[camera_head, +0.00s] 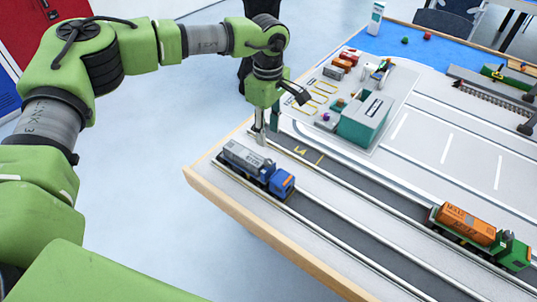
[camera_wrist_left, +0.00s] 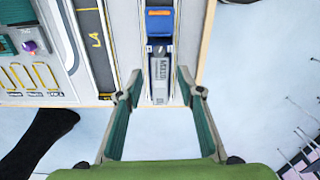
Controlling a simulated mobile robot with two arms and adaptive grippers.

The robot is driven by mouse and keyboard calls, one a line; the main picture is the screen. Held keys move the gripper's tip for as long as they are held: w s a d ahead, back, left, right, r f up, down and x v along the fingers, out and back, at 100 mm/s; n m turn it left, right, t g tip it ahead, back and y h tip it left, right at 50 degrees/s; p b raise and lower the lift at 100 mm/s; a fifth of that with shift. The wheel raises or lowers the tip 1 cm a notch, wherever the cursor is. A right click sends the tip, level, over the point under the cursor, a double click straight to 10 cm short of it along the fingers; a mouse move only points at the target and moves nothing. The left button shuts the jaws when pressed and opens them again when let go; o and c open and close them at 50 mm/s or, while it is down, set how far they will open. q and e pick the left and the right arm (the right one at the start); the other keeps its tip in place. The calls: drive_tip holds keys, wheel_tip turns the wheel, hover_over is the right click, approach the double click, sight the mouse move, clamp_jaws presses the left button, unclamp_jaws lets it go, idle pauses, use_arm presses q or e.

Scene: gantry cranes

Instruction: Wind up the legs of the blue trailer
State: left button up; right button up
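A toy truck with a blue cab (camera_head: 281,184) and a grey container trailer (camera_head: 243,156) stands upright in the lane along the table's near left edge. In the left wrist view the cab (camera_wrist_left: 159,24) is at the top and the lettered grey trailer (camera_wrist_left: 160,75) extends down towards my gripper. The trailer's legs cannot be made out. My left gripper (camera_head: 267,130) hangs just behind the trailer's rear end, pointing down. In the left wrist view its fingers (camera_wrist_left: 158,88) are spread apart, one on each side of the trailer's rear, with nothing gripped. My right gripper is not visible.
A green truck with an orange tank (camera_head: 467,225) stands farther along the lanes at right. A teal building (camera_head: 362,119) and small coloured vehicles (camera_head: 343,62) sit on a raised grey area behind. The wooden table edge (camera_head: 240,217) runs close beside the blue-cab truck.

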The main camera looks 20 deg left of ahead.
sight(268, 161)
use_arm(q)
wheel_tip(268, 161, down, 11)
drive_tip(key=p, duration=0.2)
drive_tip(key=shift+f+p, duration=0.2)
drive_tip(key=shift+p, duration=0.15)
clamp_jaws()
